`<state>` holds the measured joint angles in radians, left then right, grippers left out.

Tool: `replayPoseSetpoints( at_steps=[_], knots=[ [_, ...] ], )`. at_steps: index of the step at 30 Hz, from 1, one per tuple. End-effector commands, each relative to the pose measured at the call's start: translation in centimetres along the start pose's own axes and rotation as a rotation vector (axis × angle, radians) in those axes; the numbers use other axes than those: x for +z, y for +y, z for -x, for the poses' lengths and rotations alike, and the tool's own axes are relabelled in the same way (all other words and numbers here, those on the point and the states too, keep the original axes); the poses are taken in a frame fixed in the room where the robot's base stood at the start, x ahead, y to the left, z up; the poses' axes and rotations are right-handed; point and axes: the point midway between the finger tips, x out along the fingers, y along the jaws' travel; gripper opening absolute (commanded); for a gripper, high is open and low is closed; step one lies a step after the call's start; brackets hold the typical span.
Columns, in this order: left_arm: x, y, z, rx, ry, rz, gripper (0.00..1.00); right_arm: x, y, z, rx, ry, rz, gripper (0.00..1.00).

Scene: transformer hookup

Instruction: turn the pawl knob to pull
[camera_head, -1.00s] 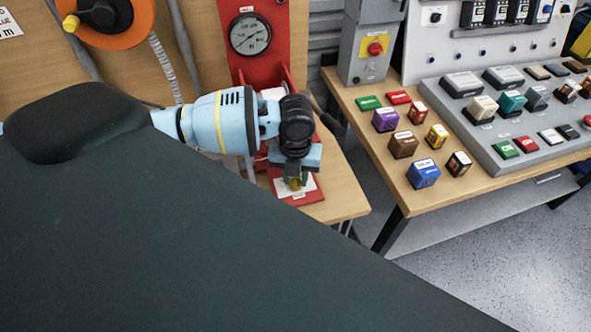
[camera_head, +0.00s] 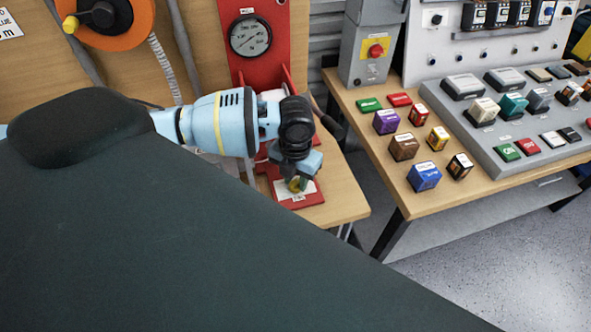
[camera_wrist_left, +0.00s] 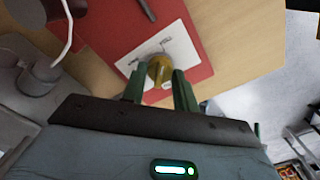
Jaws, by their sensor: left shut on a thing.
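The pawl knob (camera_wrist_left: 159,70) is a small yellow knob on a white label plate (camera_wrist_left: 186,48), which lies on a red base (camera_wrist_left: 120,22). In the head view the knob (camera_head: 295,184) shows only partly, under my left gripper (camera_head: 298,182). In the left wrist view my left gripper (camera_wrist_left: 160,88) has its two green fingers on either side of the knob, shut on it. The label has printed words at its edges that I cannot fully read. My right gripper is not in view.
A red stand with a round gauge (camera_head: 250,36) rises behind my left gripper. The wooden bench (camera_head: 345,205) ends just right of the red base. Another table (camera_head: 395,185) with several coloured blocks stands at the right, across a gap.

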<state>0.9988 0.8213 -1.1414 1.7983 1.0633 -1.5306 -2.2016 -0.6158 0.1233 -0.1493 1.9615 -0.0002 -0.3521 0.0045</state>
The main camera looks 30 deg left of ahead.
Motion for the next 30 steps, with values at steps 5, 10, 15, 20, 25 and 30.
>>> replayPoseSetpoints(
  at_steps=[5, 10, 15, 20, 25, 30],
  knots=[
    [-0.1, 0.0, -0.1, 0.000, 0.003, -0.001, 0.07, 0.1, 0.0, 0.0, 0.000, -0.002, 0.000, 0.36],
    [-0.1, 0.0, -0.1, 0.000, 0.003, 0.000, 0.51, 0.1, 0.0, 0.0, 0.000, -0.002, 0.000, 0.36],
    [-0.1, 0.0, -0.1, 0.000, 0.002, 0.001, 0.51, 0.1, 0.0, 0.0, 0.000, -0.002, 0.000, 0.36],
    [0.0, 0.0, 0.3, 0.000, 0.000, 0.001, 0.51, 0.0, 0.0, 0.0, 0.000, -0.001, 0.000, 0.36],
    [0.1, 0.0, 2.3, -0.001, -0.003, 0.001, 0.51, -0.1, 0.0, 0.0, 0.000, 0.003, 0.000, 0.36],
    [0.1, 0.0, 5.1, -0.001, -0.003, 0.000, 0.51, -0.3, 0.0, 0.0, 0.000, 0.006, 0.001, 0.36]
  ],
)
